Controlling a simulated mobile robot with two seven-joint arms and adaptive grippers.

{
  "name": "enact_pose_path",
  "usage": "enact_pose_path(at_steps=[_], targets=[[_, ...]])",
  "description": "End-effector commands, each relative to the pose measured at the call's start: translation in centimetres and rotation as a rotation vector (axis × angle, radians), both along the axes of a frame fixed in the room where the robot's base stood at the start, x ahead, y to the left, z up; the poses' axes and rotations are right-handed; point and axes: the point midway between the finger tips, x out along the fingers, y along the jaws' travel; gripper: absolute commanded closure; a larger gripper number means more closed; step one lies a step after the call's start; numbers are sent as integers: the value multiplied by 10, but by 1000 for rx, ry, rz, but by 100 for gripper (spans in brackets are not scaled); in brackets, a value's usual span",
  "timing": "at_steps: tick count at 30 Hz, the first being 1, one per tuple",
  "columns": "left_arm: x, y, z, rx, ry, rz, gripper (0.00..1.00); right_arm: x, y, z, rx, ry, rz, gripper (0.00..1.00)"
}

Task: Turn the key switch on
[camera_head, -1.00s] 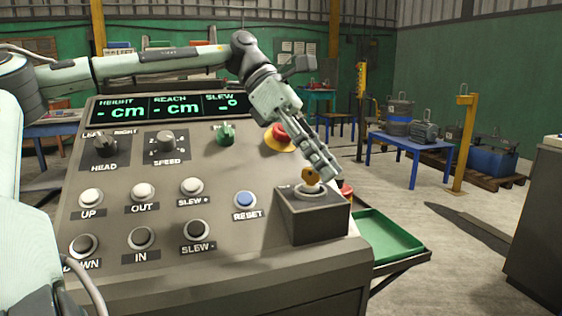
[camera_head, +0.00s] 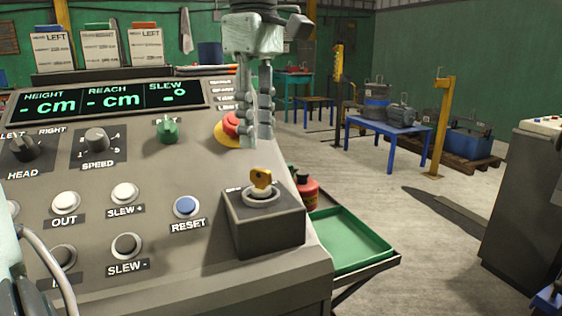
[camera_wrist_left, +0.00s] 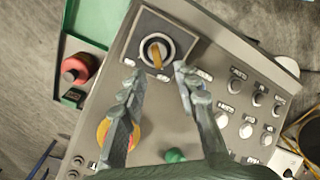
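The yellow key (camera_head: 260,179) stands in the round lock of the key switch box (camera_head: 268,232), at the right end of the grey console. It also shows in the left wrist view (camera_wrist_left: 157,54), ahead of the fingertips. My left gripper (camera_head: 256,143) hangs above and behind the box in the head view, apart from the key, with fingers pointing down. In the left wrist view its fingers (camera_wrist_left: 157,76) are spread with nothing between them. The display (camera_head: 112,98) shows dashes for height, reach and slew. My right gripper is not in view.
A red emergency stop (camera_head: 228,129) on a yellow base sits close behind my left fingers. A green knob (camera_head: 167,130) and a blue reset button (camera_head: 187,207) are to the left. A green tray (camera_head: 348,240) and a red object (camera_head: 307,192) lie right of the console.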

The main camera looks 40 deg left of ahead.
Motion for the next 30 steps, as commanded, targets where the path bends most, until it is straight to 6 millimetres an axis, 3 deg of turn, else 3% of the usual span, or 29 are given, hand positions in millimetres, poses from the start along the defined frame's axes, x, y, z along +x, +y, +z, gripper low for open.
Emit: enact_pose_path(at_steps=[5,18,28,30], targets=[[0,0,-12,-1,3,0,69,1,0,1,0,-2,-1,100],[0,0,-73,-2,1,1,69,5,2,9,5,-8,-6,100],[0,0,-78,-2,-1,1,69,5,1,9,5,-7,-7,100],[0,0,-78,-2,-1,1,75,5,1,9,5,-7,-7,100]])
